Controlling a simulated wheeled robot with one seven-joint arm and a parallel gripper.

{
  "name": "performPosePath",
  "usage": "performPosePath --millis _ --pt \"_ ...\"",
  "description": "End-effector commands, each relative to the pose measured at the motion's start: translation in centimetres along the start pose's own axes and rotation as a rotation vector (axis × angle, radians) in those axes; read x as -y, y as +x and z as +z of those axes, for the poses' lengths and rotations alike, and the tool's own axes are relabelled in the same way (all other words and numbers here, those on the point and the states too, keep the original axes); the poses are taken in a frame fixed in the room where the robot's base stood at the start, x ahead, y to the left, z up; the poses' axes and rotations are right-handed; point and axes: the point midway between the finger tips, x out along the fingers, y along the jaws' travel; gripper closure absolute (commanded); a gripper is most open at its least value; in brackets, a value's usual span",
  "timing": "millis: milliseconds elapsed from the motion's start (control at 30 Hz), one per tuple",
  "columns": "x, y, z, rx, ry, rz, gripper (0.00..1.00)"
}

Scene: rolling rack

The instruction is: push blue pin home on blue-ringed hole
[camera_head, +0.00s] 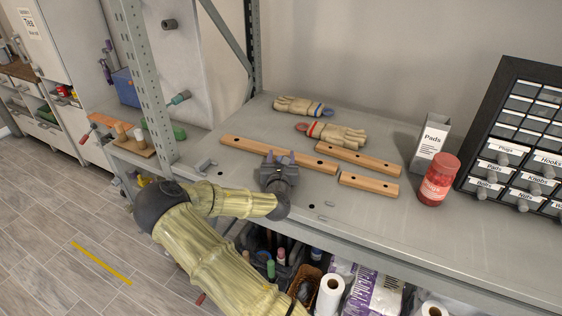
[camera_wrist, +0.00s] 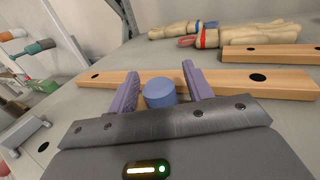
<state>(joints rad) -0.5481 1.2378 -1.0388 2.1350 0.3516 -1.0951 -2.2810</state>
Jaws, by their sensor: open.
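My gripper (camera_head: 280,157) is open over the shelf at the long wooden bar. In the wrist view its two purple fingers (camera_wrist: 159,78) stand on either side of the blue pin (camera_wrist: 159,93), with a visible gap at each side. The pin is a short, thick blue cylinder with its flat top showing, in front of or on the long wooden bar (camera_wrist: 232,79); its lower end is hidden by my gripper. The bar has dark holes near its ends and also shows in the head view (camera_head: 236,145). I see no blue ring around a hole; the pin or gripper may cover it.
Two more wooden bars (camera_head: 369,183) (camera_head: 357,159) lie to the right. Two gloves (camera_head: 337,133) (camera_head: 298,106) lie behind. A rack post (camera_head: 147,80) rises at left.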

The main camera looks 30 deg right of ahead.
Motion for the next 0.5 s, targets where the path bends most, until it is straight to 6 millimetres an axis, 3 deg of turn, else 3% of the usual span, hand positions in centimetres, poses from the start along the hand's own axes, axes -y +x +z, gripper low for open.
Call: performPosePath --millis 500 --pt "0.40 0.13 -0.05 0.000 -0.001 -0.006 0.49"
